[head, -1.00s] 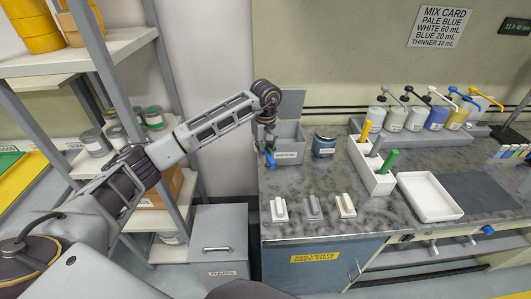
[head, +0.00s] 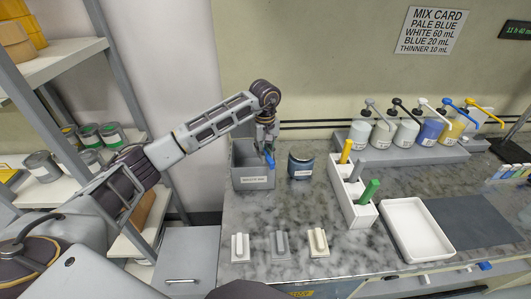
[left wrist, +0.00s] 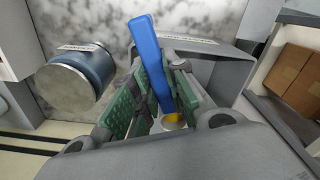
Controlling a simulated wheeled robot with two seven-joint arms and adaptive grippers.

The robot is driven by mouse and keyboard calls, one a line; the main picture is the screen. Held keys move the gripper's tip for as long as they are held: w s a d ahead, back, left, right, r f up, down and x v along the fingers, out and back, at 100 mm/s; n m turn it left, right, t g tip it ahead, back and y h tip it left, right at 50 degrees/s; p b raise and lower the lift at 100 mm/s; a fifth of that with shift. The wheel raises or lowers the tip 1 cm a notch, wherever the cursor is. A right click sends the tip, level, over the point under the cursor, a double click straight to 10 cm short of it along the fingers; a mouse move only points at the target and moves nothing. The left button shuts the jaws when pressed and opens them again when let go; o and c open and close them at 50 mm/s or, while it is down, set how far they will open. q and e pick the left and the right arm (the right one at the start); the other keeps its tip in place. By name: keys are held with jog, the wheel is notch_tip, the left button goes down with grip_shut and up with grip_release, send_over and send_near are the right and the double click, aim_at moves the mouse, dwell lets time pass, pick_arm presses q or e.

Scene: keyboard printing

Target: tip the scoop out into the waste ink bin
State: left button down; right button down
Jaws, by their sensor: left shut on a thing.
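My left gripper (head: 267,146) is shut on the blue handle of the scoop (head: 269,157). In the left wrist view the green-padded fingers (left wrist: 158,98) close around the long blue handle (left wrist: 148,55). A small pale round part with yellow in it (left wrist: 174,119) shows behind the fingers. The grey waste ink bin (head: 240,167) stands at the counter's back left, open on top. The gripper and scoop are at its right side, overlapping it in the head view. Whether the scoop is over the opening is hard to tell. The bin wall also shows in the left wrist view (left wrist: 215,55). My right gripper is not in view.
A dark blue jar (head: 301,166) stands close to the right of the bin. Several small grey and beige blocks (head: 281,245) lie in front. A white holder (head: 352,200) with coloured handles and a white tray (head: 417,230) are to the right. A shelf (head: 60,60) stands left.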

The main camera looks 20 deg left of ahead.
pick_arm(q)
jog(key=shift+w+d, duration=0.1)
jog(key=shift+w, duration=0.15)
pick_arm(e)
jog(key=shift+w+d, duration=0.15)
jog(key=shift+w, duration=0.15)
pick_arm(q)
jog(key=shift+s+r, duration=0.1)
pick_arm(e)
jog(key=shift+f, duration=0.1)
pick_arm(q)
jog(key=shift+h, duration=0.3)
jog(key=shift+r+t+h+b, duration=0.25)
jog(key=shift+h+b, duration=0.2)
jog(key=shift+h, duration=0.15)
jog(key=shift+r+t+h+b, duration=0.25)
jog(key=shift+h+b, duration=0.2)
jog(key=shift+h, duration=0.15)
jog(key=shift+r, duration=0.1)
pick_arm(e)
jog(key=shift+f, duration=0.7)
pick_arm(q)
jog(key=shift+a, duration=0.2)
jog(key=shift+s+a+r+t+h, duration=0.15)
jog(key=shift+r+t+h, duration=0.1)
jog(key=shift+h, duration=0.55)
jog(key=shift+s+a+r+t+h, duration=0.1)
jog(key=shift+r+t+h, duration=0.15)
jog(key=shift+h, duration=0.55)
